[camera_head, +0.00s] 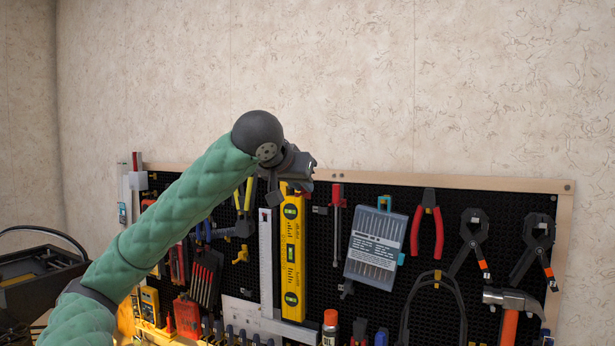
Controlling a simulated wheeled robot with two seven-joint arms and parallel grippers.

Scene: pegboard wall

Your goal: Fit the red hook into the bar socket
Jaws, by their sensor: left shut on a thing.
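My left gripper (300,172) is at the end of the green padded arm, in front of the top edge of the pegboard, above the yellow level. It points away from me, and its wrist covers most of it. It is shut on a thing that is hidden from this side. I cannot clearly make out the red hook or the bar socket. A slim tool with a red top (337,195) hangs just right of the level, apart from the gripper. My right gripper is not in view.
The black pegboard (390,190) in a wooden frame is crowded with tools. A yellow level (292,255), a steel square (266,260), a drill-bit case (375,245) and red pliers (427,225) hang there. The wall above is bare. A dark box (35,280) stands at the left.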

